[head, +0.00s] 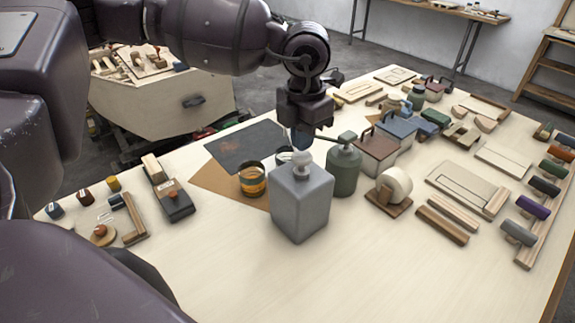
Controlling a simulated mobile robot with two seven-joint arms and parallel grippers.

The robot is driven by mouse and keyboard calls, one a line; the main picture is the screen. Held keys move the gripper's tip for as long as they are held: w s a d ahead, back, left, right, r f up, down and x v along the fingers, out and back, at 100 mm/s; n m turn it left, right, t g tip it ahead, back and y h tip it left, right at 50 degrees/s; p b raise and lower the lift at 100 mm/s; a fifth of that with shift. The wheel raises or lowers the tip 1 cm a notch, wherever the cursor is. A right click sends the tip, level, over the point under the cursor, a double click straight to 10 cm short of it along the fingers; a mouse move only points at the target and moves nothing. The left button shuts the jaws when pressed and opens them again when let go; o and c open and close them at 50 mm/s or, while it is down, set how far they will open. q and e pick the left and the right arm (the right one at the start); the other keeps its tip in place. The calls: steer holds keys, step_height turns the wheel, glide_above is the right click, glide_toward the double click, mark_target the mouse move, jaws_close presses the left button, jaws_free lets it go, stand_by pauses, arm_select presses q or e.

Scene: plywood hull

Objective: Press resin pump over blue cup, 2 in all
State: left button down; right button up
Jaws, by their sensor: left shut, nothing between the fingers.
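A grey pump bottle (301,205) with a pale pump head (302,163) stands upright near the middle of the table. A green pump bottle (344,172) with a spout stands just behind it to the right. A clear cup with an orange band (252,181) stands left of the grey bottle. Another cup (283,155) is mostly hidden behind the grey bottle, and I cannot tell its colour. My left gripper (301,146) points down, shut and empty, at the grey bottle's pump head. I cannot tell whether it touches the head. My right gripper is not in view.
A dark mat (246,142) lies behind the cups. A tape roll (395,183) stands on a wooden base to the right, with lidded boxes (378,152) behind it. Wooden blocks and tools lie at the left and right. The table's front middle is clear.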

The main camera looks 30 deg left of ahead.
arm_select(q)
steer(key=shift+f+b, duration=0.4)
steer(key=shift+f, duration=0.25)
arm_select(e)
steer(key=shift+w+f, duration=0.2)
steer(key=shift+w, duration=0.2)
arm_select(q)
steer(key=shift+f, duration=0.25)
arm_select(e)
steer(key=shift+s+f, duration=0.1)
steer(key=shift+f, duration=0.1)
